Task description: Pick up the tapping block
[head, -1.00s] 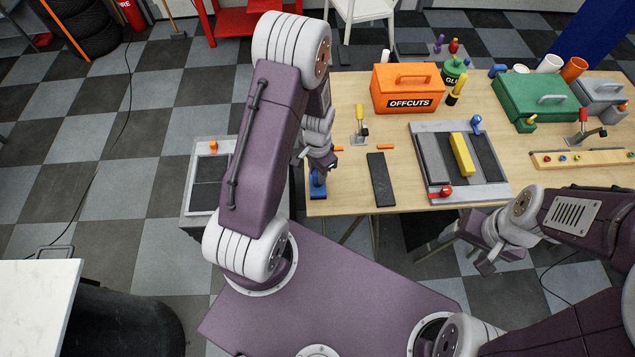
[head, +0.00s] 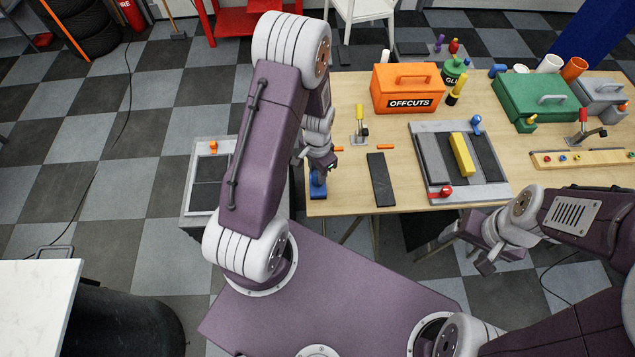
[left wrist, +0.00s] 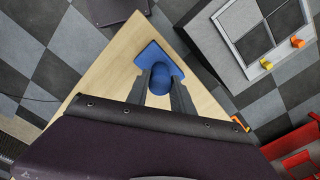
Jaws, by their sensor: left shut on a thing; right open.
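The blue tapping block (head: 318,191) stands at the near left corner of the wooden table (head: 345,190). In the left wrist view, its flat blue base (left wrist: 149,56) and round blue grip (left wrist: 159,80) show between my fingers. My left gripper (left wrist: 160,84) is shut on the round grip from above. In the head view my left gripper (head: 323,170) partly hides the block's upper part. The block appears to rest on the table. My right gripper (head: 484,262) is open and empty, low in front of the table's near edge.
A dark strip (head: 380,180) lies right of the block. A grey frame (head: 421,165) holds dark planks and a yellow bar (head: 462,155). A yellow-handled clamp (head: 360,125), orange offcuts box (head: 407,75) and green case (head: 535,100) stand farther back. A grey cabinet (head: 190,200) stands left.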

